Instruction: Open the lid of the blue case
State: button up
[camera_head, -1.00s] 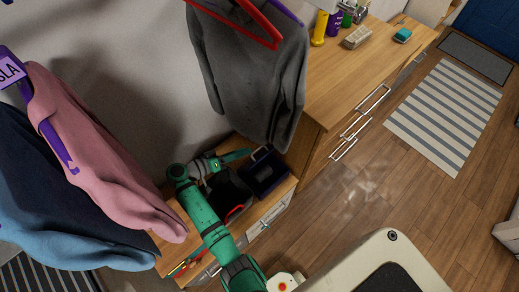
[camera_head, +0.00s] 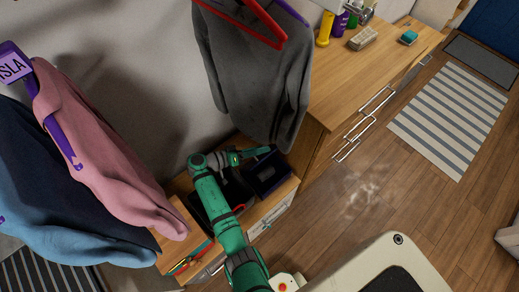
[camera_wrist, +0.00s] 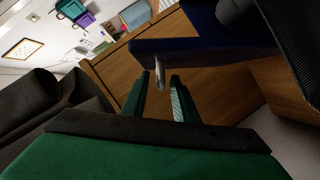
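The blue case (camera_head: 268,176) is a dark navy box on the low wooden cabinet, beneath the hanging grey sweater. In the wrist view the case (camera_wrist: 205,48) spans the upper middle, with a small metal tab (camera_wrist: 159,73) hanging from its edge. I cannot tell clearly how its lid stands. My gripper (camera_head: 262,152) is at the case's back left edge in the head view. In the wrist view my gripper (camera_wrist: 158,92) is open, its two green fingers on either side of the tab. A gap shows between the fingers and the tab.
A black container (camera_head: 236,190) with a red edge stands left of the case, under my arm. A longer wooden cabinet (camera_head: 345,85) with metal handles is to the right. The grey sweater (camera_head: 258,75) hangs close above. The wooden floor (camera_head: 365,205) is clear.

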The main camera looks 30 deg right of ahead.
grip_shut()
dwell(1.4)
